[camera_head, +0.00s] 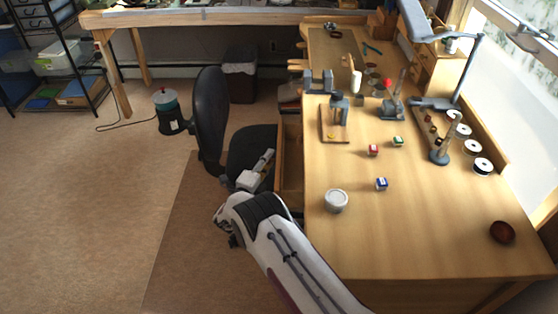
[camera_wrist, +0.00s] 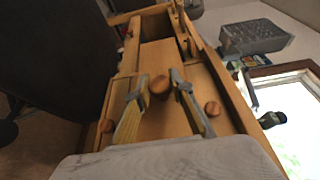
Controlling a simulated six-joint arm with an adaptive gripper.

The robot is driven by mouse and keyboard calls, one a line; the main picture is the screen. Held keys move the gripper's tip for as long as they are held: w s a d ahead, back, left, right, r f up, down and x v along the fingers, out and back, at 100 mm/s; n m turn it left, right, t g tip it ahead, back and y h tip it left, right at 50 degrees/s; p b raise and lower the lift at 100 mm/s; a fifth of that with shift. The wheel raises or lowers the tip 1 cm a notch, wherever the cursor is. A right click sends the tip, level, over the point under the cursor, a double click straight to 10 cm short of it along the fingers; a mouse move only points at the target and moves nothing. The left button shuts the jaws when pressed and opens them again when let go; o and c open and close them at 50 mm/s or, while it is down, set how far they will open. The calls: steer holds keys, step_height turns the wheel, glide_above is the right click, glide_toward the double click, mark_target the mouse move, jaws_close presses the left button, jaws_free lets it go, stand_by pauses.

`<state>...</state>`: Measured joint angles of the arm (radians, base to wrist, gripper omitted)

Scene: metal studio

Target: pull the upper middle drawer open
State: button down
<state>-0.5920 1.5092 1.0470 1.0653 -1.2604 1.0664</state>
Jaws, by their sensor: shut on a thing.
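In the wrist view a round wooden knob (camera_wrist: 159,85) sits on the middle wooden drawer front (camera_wrist: 158,126). The two fingers of my gripper (camera_wrist: 162,88) stand on either side of the knob and are shut on it. In the head view my gripper (camera_head: 264,160) is at the left side of the workbench (camera_head: 420,225), beside a wooden drawer-like box (camera_head: 290,165) at its edge. The knob is hidden in that view. I cannot tell how far the middle drawer stands out.
A black chair (camera_head: 210,110) stands close to the left of my gripper. A white jar (camera_head: 336,200) and small coloured boxes lie on the bench. The floor (camera_head: 90,210) further left is clear.

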steer(key=a, duration=0.8)
steer(key=shift+a, duration=0.25)
stand_by(0.4)
steer(key=c, duration=1.8)
jaws_free()
steer(key=shift+o, duration=0.2)
steer(key=shift+s, duration=0.1)
steer(key=v, duration=1.1)
steer(key=shift+s+a, duration=0.15)
steer(key=shift+s, duration=0.25)
